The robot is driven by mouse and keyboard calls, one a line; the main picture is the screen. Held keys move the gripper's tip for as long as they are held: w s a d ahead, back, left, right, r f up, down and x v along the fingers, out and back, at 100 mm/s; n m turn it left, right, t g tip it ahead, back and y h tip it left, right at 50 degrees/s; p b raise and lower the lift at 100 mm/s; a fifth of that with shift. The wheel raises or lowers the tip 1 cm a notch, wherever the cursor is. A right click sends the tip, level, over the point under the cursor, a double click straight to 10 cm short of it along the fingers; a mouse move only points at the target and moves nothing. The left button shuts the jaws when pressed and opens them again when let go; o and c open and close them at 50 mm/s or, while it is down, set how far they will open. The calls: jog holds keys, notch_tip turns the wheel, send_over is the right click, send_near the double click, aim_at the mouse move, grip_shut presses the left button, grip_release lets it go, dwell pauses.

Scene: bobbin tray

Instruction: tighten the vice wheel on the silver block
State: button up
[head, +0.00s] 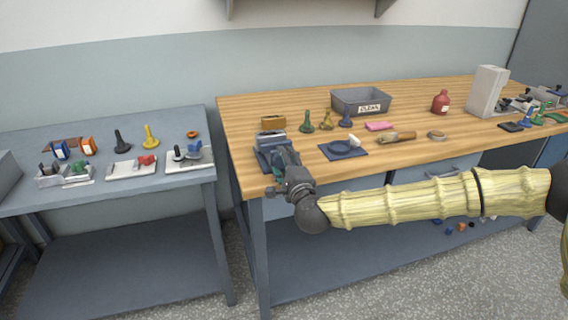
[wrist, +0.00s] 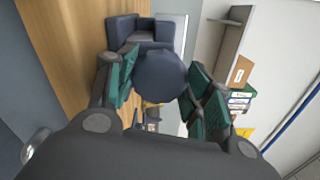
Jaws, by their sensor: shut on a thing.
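The dark blue vice (head: 263,158) stands at the left front corner of the wooden bench, and its body shows in the wrist view (wrist: 140,29). A grey, silvery block (head: 270,137) shows at the top of the vice; how tightly the jaws meet it is too small to tell. The round dark blue vice wheel (wrist: 160,78) fills the space between my fingers. My gripper (wrist: 156,84) is shut on the wheel, with green pads on either side. In the head view my gripper (head: 284,168) hides the wheel and part of the vice.
Small green, yellow and blue figures (head: 306,122) and a grey bin (head: 377,101) stand behind. A grey side table (head: 120,190) with small parts is at left, across a gap.

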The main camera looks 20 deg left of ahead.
jog(key=o, duration=1)
